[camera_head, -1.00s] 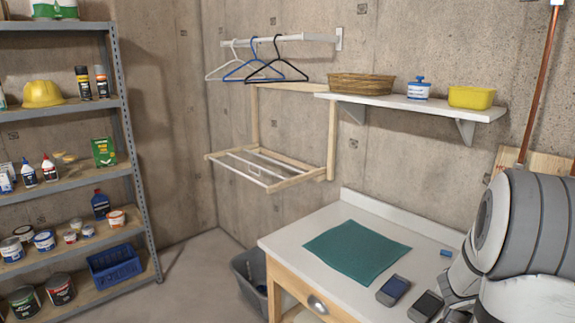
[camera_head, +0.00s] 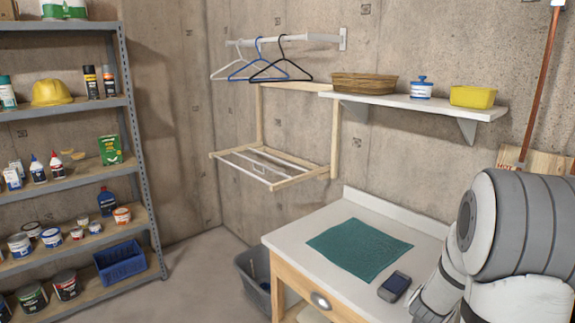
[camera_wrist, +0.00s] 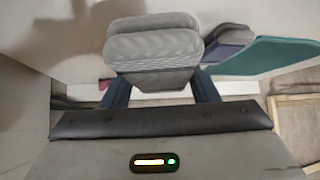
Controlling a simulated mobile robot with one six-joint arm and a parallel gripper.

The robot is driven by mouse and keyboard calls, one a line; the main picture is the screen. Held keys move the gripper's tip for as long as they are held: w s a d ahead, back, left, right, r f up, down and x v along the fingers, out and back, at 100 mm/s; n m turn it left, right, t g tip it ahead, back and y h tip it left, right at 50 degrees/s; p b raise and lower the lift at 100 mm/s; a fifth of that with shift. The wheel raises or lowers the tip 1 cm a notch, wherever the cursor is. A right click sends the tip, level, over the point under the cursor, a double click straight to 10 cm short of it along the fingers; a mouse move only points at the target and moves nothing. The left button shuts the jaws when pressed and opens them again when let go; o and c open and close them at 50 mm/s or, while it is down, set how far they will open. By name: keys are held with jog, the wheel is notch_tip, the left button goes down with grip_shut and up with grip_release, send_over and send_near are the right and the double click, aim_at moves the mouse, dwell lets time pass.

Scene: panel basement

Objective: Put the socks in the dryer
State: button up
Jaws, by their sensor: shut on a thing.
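In the wrist view a grey ribbed folded bundle, which looks like folded socks (camera_wrist: 155,48), sits between the two dark blue fingers of my gripper (camera_wrist: 160,82). My gripper is shut on it. A second folded dark grey bundle, likely more socks (camera_wrist: 226,42), lies beyond it to the right; it lies on the white counter in the head view (camera_head: 394,287), in front of the teal cloth. In the head view my arm is at the right edge and my gripper is hidden.
The teal cloth (camera_head: 358,249) lies flat on the white counter (camera_head: 310,226). A grey bin (camera_head: 246,276) stands on the floor left of the counter. A wooden drying rack (camera_head: 270,178), hangers (camera_head: 262,68) and a wall shelf (camera_head: 420,103) are behind. A loaded metal shelf (camera_head: 135,150) stands left.

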jog(key=w+a+f+n+t+y, duration=0.1)
jog(key=w+a+f+n+y, duration=0.15)
jog(key=a, duration=0.75)
jog(key=w+a+f+n+t+y, duration=0.15)
jog(key=a+f+n, duration=0.25)
jog(key=a, duration=0.7)
jog(key=s+f+y, duration=0.1)
jog(key=s+f, duration=0.3)
jog(key=f, duration=0.2)
jog(key=shift+a+g, duration=0.2)
jog(key=shift+g, duration=0.25)
jog(key=shift+s+n, duration=0.15)
jog(key=shift+n, duration=0.1)
